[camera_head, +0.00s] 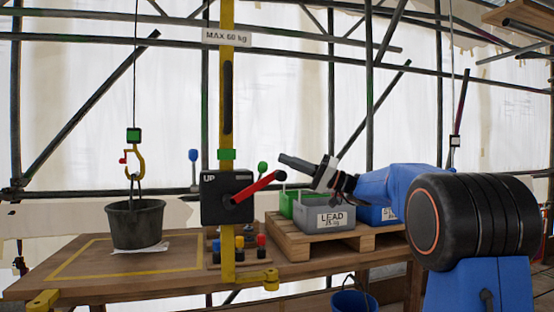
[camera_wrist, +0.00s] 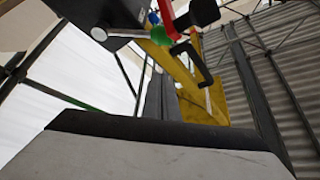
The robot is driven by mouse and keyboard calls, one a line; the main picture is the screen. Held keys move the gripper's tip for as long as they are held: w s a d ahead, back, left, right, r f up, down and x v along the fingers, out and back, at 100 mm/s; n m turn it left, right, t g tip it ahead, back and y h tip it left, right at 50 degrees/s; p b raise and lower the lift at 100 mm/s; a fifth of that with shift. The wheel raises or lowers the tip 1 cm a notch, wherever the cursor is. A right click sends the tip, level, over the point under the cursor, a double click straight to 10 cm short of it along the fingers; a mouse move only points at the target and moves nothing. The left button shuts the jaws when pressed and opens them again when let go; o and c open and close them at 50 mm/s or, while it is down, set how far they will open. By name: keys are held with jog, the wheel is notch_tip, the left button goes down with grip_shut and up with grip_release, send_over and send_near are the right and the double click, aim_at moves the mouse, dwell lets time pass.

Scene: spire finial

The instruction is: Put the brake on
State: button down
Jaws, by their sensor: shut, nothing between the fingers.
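The hoist's black box (camera_head: 227,197) marked "UP" is fixed on a yellow post (camera_head: 228,100). A red handle (camera_head: 258,188) slants up and right from it. A green-knobbed lever (camera_head: 262,167) stands to its right and a blue-knobbed lever (camera_head: 193,156) to its left. No label shows which part is the brake. In the wrist view my gripper (camera_wrist: 163,96) points toward the post, with the red handle (camera_wrist: 168,20) and green knob (camera_wrist: 162,35) beyond.
A grey "LEAD" crate (camera_head: 330,219) and a green crate (camera_head: 287,203) stand on a pallet (camera_head: 310,246) below my gripper. A blue bucket (camera_head: 350,301) is below the table edge.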

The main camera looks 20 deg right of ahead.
jog(key=v, duration=0.4)
jog(key=shift+d+f, duration=0.2)
jog(key=shift+d, duration=0.1)
jog(key=shift+s+d, duration=0.1)
